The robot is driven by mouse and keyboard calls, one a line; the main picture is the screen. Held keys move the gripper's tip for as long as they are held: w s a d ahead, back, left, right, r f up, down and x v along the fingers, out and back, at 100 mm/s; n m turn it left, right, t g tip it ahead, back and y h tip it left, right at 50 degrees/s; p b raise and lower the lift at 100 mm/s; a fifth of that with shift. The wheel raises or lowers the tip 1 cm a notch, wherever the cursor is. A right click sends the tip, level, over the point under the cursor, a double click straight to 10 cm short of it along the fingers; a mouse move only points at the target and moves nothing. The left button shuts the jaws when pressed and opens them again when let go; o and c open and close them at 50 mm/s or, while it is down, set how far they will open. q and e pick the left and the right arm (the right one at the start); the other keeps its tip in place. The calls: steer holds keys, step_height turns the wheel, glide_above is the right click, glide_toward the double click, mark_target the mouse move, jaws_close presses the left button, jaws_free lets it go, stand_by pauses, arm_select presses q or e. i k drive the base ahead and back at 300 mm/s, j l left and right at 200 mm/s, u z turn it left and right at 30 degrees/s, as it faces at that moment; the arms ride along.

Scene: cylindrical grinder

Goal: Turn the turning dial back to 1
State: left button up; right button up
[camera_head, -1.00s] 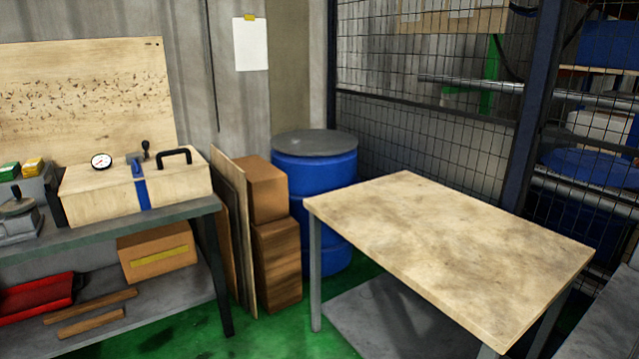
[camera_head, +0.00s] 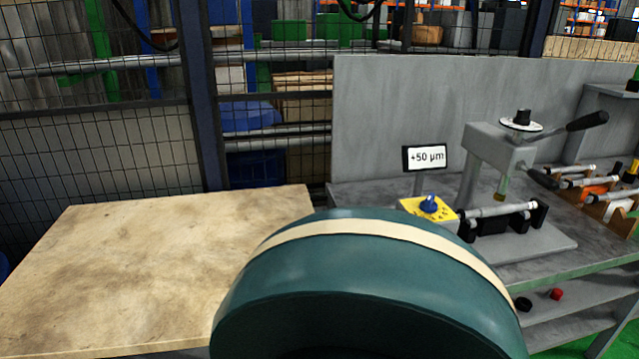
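The turning dial (camera_head: 429,204) is a small blue knob on a yellow plate (camera_head: 442,214), on the grey bench at the right of the head view. A pale mark shows on the knob. The characters on the plate are too small to read, so I cannot tell the dial's setting. A sign (camera_head: 427,157) reading "+50 µm" stands just behind it. A cylindrical workpiece (camera_head: 500,210) lies between dark supports right of the dial. Neither of my grippers is in view.
A bare wooden table (camera_head: 150,260) stands at the left. The grey bench (camera_head: 590,255) carries a lever-handled device (camera_head: 500,145) and a rack of shafts (camera_head: 598,185). A mesh fence (camera_head: 110,120) is behind. The lower middle of the view is blocked by a large rounded teal shape.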

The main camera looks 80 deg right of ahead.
mark_target(429, 202)
steer(key=z, duration=1.75)
